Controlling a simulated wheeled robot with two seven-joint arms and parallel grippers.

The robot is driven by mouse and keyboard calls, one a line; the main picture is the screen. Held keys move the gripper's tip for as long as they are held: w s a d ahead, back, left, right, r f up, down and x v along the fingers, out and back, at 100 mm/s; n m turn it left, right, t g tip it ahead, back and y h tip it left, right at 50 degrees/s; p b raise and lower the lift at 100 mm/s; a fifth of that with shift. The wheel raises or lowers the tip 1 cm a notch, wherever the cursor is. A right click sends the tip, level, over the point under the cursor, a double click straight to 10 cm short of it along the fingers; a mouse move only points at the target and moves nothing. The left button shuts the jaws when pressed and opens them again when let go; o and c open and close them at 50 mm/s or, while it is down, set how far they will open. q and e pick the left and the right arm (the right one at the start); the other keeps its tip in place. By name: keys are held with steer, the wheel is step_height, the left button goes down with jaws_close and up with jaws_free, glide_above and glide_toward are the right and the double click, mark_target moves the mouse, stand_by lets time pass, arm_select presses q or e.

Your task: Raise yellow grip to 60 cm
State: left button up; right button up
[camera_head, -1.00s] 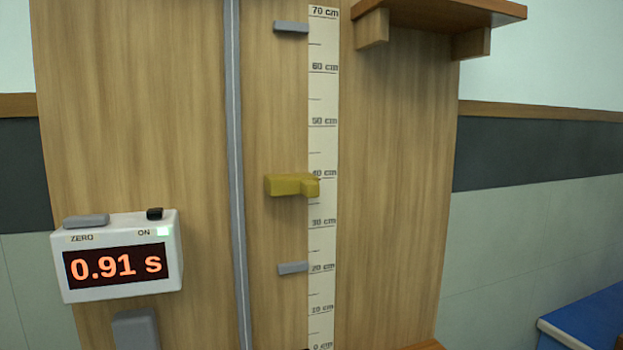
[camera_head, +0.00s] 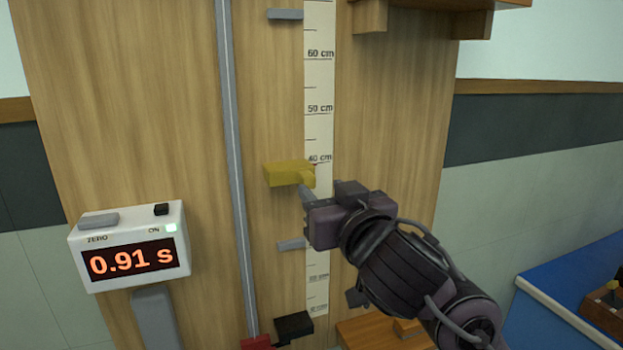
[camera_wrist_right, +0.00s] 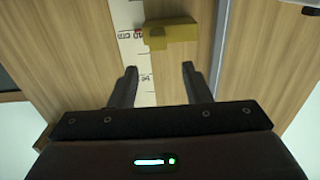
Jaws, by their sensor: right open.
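The yellow grip (camera_head: 287,173) sits on the wooden board beside the white scale (camera_head: 319,120), with its right end a little below the 40 cm mark. My right gripper (camera_head: 308,195) is just below and to the right of the grip in the head view, in front of the scale. In the right wrist view the grip (camera_wrist_right: 172,34) lies ahead of the two spread fingers of my right gripper (camera_wrist_right: 159,72), with nothing between them. My left gripper is not in view.
Grey stops stand above (camera_head: 285,14) and below (camera_head: 291,244) the grip. A timer (camera_head: 130,246) at the left reads 0.91 s. A grey rail (camera_head: 231,150) runs up the board. A wooden shelf (camera_head: 440,4) juts out at upper right. A blue bench (camera_head: 575,300) is at lower right.

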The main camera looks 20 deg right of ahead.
mark_target(310, 179)
steer(key=w, duration=0.7)
steer(key=shift+f, duration=0.1)
jaws_close()
